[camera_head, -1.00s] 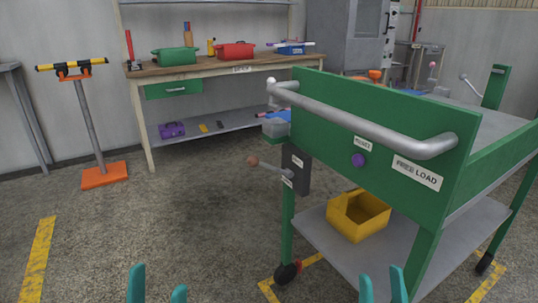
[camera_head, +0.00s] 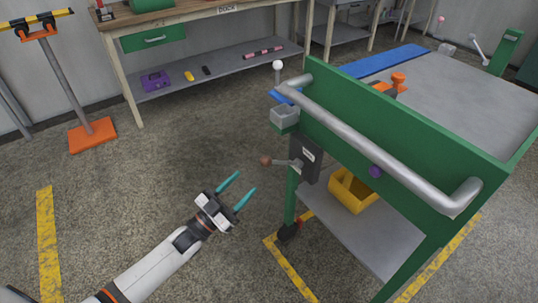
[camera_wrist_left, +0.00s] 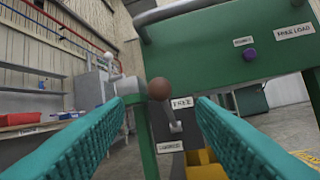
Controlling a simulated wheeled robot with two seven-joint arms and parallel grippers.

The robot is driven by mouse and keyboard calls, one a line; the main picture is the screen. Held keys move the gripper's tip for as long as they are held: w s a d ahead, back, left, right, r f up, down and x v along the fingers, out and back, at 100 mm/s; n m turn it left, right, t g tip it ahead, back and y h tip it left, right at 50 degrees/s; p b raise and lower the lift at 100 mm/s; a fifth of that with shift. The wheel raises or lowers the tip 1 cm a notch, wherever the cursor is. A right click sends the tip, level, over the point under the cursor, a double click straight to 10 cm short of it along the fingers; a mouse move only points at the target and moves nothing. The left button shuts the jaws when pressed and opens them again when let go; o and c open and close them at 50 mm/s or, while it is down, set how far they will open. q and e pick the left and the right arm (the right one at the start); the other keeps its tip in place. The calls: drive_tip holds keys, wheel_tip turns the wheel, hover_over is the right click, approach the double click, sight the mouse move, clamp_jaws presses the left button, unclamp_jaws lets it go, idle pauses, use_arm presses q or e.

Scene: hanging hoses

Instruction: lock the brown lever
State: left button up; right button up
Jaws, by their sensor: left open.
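The brown lever is a short grey rod with a round brown knob (camera_head: 266,160). It sticks out to the left from a dark plate (camera_head: 306,160) on the green cart's leg in the head view. My left gripper (camera_head: 243,187) is open and empty, below and to the left of the knob and apart from it. In the left wrist view the knob (camera_wrist_left: 159,89) shows between the two teal fingers (camera_wrist_left: 150,125), beyond their tips. Labels sit above and below the lever on the plate; the upper one seems to read FREE. My right gripper is not in view.
The green cart (camera_head: 400,130) has a grey push handle (camera_head: 380,140), a purple knob (camera_head: 376,171) and a white-knobbed lever (camera_head: 277,66). A yellow bin (camera_head: 350,190) sits on its lower shelf. A workbench (camera_head: 215,72) stands behind.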

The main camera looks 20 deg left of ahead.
sight(266, 161)
use_arm(q)
drive_tip(key=x, duration=0.9)
drive_tip(key=shift+w+d+r, duration=0.1)
drive_tip(key=shift+w+d, duration=0.05)
drive_tip(key=shift+w, duration=0.15)
clamp_jaws()
